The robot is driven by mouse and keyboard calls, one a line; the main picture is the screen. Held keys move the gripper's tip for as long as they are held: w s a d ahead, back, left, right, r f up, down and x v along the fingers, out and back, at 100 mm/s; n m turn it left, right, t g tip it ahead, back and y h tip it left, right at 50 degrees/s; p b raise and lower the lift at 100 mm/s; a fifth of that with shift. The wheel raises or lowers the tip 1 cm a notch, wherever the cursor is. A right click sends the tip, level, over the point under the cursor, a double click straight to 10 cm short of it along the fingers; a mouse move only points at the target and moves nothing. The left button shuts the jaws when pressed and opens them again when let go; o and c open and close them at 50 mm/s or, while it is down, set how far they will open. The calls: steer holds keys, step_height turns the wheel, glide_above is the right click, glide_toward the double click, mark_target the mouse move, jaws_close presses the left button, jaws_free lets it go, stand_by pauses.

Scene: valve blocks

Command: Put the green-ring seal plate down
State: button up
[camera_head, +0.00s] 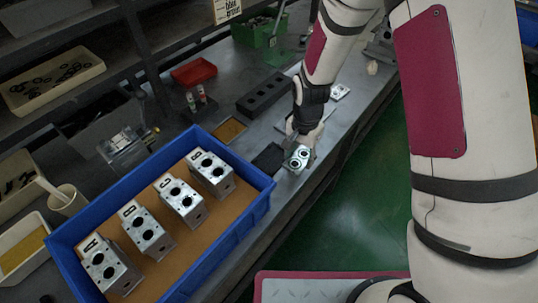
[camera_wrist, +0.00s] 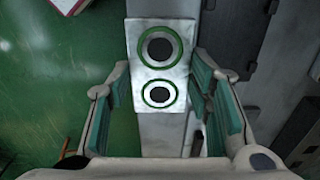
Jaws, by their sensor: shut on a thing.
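The seal plate (camera_head: 298,157) is a pale metal plate with two round holes, each with a green ring. My gripper (camera_head: 304,140) is shut on it, at the front edge of the grey bench. In the wrist view the plate (camera_wrist: 149,68) sits between the two teal-padded fingers, one along each long side, with both rings facing the camera. I cannot tell whether its underside touches the bench.
A blue crate (camera_head: 262,200) at the left holds several metal valve blocks (camera_head: 183,202). A dark pad (camera_head: 268,159) lies between crate and plate. A black block with holes (camera_head: 264,95) and another small plate (camera_head: 340,91) lie farther back. Green floor drops off beyond the bench edge.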

glide_above(271, 159)
steer(key=shift+s+d+f, duration=0.15)
steer(key=shift+d+f, duration=0.15)
steer(key=shift+f, duration=0.1)
steer(key=shift+a+f+p, duration=0.2)
steer(key=shift+f+p, duration=0.1)
steer(key=shift+f, duration=0.6)
steer(key=shift+a+f+p, duration=0.15)
steer(key=shift+f+p, duration=0.15)
steer(key=shift+f, duration=0.6)
steer(key=shift+f, duration=0.1)
steer(key=o, duration=1.3)
